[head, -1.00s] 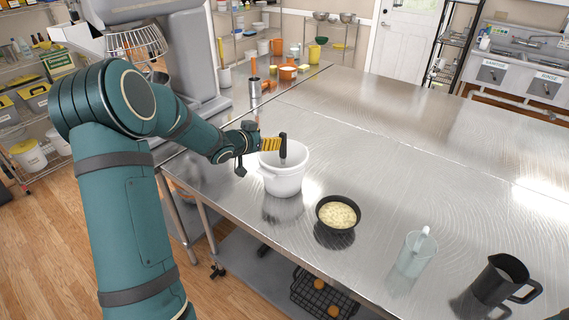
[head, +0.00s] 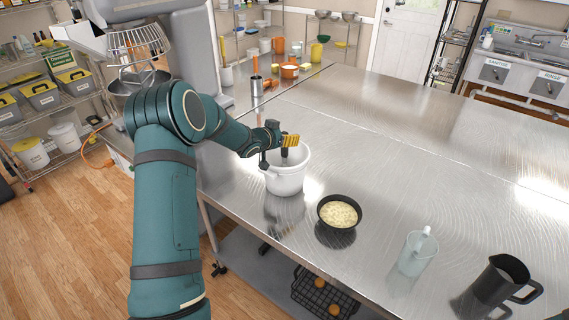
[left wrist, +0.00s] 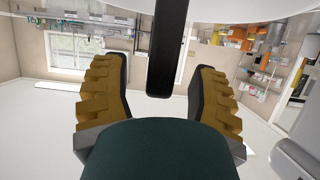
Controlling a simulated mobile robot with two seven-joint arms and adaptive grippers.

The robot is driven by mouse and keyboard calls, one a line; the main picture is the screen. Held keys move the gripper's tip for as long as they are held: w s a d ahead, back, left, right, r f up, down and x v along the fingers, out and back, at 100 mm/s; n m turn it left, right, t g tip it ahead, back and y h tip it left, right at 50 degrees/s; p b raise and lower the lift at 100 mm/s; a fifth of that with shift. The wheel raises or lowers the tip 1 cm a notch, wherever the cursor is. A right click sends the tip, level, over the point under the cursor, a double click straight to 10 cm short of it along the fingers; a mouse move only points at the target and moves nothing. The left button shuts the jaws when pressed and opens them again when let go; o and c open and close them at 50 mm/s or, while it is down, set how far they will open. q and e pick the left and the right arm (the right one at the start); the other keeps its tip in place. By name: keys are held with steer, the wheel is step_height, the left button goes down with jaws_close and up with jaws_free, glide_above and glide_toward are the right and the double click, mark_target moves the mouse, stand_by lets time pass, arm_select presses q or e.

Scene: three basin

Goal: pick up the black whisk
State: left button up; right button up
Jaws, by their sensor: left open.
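The black whisk stands in a white pot (head: 284,182) on the steel table; only its dark handle shows. In the head view, my left gripper (head: 290,141) is over the pot's rim and hides the upper handle. In the left wrist view, the whisk's black handle (left wrist: 166,45) shows in the gap between the two yellow-padded fingers of the left gripper (left wrist: 160,75). The fingers are open, with clear space on both sides of the handle. The whisk's lower end is hidden in the pot. My right gripper is not in view.
A black pan (head: 340,213) with pale food sits right of the pot. A clear jug (head: 416,254) and a black pitcher (head: 500,282) stand farther right. A metal canister (head: 257,86) and orange pot (head: 289,71) stand at the back. The table's middle is clear.

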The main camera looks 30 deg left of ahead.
arm_select(q)
jaws_close()
